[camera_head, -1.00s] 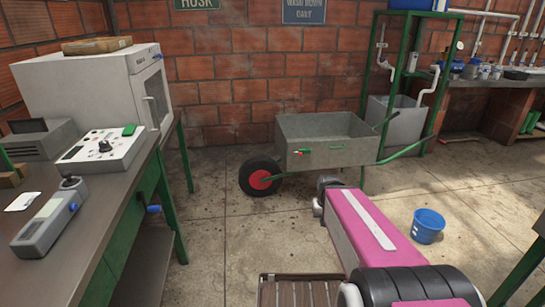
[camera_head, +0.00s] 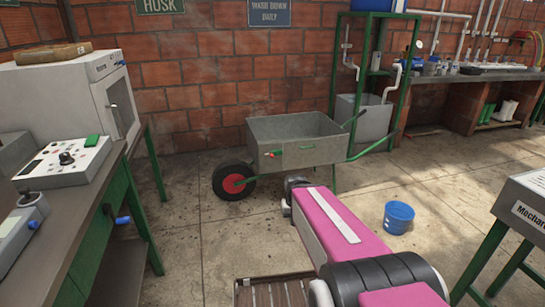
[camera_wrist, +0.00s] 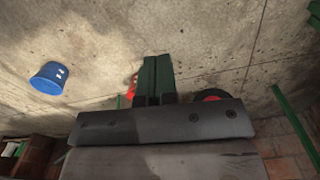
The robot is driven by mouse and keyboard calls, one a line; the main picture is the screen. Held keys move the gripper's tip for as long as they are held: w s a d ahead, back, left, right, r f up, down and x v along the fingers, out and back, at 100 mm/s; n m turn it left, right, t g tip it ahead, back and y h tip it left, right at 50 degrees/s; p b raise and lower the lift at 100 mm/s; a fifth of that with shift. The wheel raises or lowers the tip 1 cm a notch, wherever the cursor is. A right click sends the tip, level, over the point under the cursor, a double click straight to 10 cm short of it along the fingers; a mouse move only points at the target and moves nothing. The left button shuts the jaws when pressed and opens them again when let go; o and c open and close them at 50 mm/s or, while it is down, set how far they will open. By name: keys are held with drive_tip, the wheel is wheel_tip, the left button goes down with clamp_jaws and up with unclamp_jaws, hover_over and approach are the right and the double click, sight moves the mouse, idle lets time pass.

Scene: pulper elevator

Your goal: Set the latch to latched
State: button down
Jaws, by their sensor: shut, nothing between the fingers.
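No part is clearly marked as the latch. A small red fitting (camera_head: 271,154) and a short green bar (camera_head: 306,147) sit on the near side of the grey wheelbarrow (camera_head: 290,132); I cannot tell whether either is the latch. In the head view my arm reaches toward the wheelbarrow, and its far end hides my gripper. In the wrist view my gripper (camera_wrist: 157,70) shows two dark green fingers side by side, shut and empty above the concrete floor. A red spot shows left of them and part of a wheel (camera_wrist: 212,96) right of them.
A bench at left holds a control box (camera_head: 68,160) and a white cabinet (camera_head: 75,98). A blue bucket (camera_head: 398,217) stands on the floor. A grey labelled unit (camera_head: 525,210) on green legs is at right. Floor between wheelbarrow and bucket is clear.

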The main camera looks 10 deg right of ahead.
idle(0.3)
drive_tip(key=c, duration=1.2)
unclamp_jaws()
drive_tip(key=shift+w, duration=0.3)
drive_tip(key=shift+o, duration=1.3)
drive_tip(key=w+d+f+t, duration=0.1)
drive_tip(key=w+t, duration=0.1)
drive_tip(key=w, duration=0.5)
drive_tip(key=w+f+t, duration=0.2)
drive_tip(key=w, duration=0.4)
drive_tip(key=shift+w+d+f+h, duration=0.3)
drive_tip(key=shift+w+d+h, duration=0.05)
drive_tip(key=shift+h, duration=0.05)
drive_tip(key=n+t+y, duration=0.2)
drive_tip(key=t+y, duration=0.1)
drive_tip(key=t, duration=1.1)
approach(272, 156)
drive_tip(key=w, duration=0.6)
drive_tip(key=w+a, duration=0.1)
drive_tip(key=w, duration=0.2)
drive_tip(key=shift+r, duration=0.1)
drive_tip(key=shift+s, duration=0.1)
